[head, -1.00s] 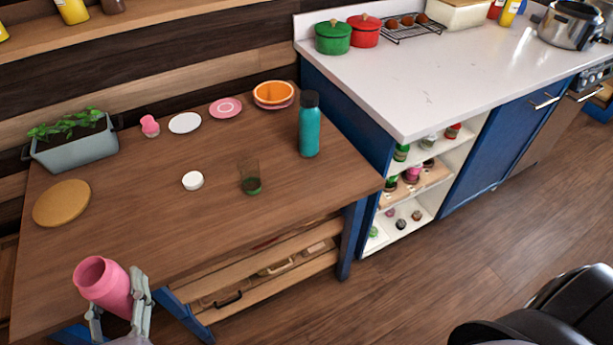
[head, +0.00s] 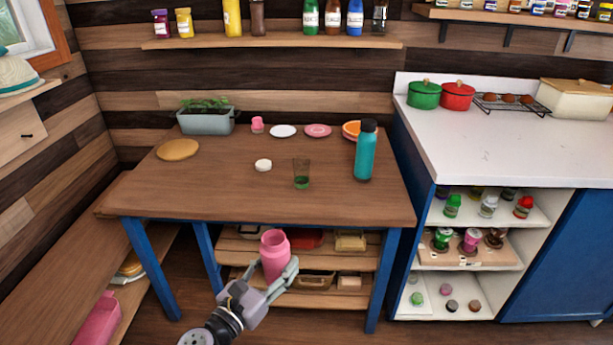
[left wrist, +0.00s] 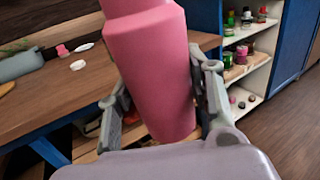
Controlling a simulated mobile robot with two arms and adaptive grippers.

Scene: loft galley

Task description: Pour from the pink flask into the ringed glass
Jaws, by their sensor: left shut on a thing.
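The pink flask (head: 274,255) is held by my left gripper (head: 277,266), which is shut around its body. The flask is roughly upright with a slight tilt, its mouth open at the top. In the head view it shows in front of the table, below the front edge. In the left wrist view the flask (left wrist: 155,75) fills the middle between the two fingers, its top cut off by the frame. A clear glass (head: 302,172) with green at its bottom stands upright on the table, apart from the flask. My right gripper is not in view.
On the wooden table (head: 220,205), a teal bottle (head: 365,152) stands right of the glass and a small white disc (head: 263,165) lies left of it. A planter (head: 206,122), small pink cup (head: 257,125), plates and a round board (head: 178,149) sit farther back. The front strip is clear.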

